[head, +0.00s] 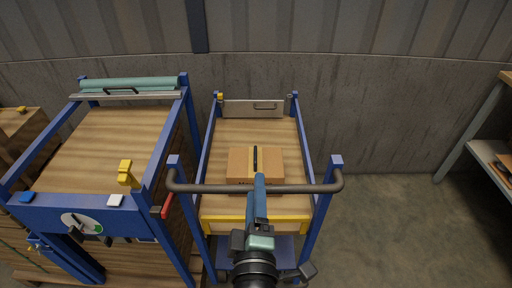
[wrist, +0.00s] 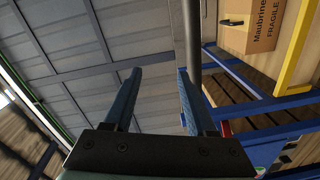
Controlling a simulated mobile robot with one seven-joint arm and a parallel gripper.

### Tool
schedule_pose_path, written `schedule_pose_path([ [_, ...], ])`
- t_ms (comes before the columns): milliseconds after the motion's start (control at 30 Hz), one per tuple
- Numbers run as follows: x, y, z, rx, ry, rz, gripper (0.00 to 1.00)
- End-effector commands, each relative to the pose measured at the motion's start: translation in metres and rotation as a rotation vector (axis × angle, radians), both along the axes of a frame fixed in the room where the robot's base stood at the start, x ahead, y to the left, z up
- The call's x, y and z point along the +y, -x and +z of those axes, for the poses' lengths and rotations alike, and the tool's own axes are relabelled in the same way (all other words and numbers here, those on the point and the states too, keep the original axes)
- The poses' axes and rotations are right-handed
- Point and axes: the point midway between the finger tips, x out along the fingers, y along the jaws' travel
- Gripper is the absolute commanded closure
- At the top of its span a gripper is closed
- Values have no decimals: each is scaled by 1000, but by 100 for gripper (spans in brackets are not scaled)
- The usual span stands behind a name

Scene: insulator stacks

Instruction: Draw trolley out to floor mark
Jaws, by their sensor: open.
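The trolley (head: 206,150) has a blue frame, a wooden deck with a yellow front edge, and a dark handle bar (head: 300,188) across its near posts. A cardboard box (head: 240,163) lies on the deck. My gripper (head: 260,185) is at the middle of the handle, its fingers overlapping the bar in the head view. In the wrist view my gripper (wrist: 160,70) is open with nothing between the fingertips. The bar (wrist: 192,35) shows there beside the right finger; I cannot tell whether they touch. No floor mark shows in either view.
A blue-framed wooden bench (head: 100,150) stands close on the trolley's left, with a red lever (head: 166,205) near the gap. A wall (head: 370,110) is behind. Bare floor (head: 390,220) lies to the right, before a shelf (head: 490,155) at the right edge.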

Motion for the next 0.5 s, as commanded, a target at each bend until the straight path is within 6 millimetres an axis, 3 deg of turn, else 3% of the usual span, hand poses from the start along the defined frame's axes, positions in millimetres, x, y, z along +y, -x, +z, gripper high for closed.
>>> schedule_pose_path([
  [33,0,9,3,46,56,4,43],
  [300,-3,38,-29,156,254,31,43],
  [500,-3,29,-36,162,272,34,43],
])
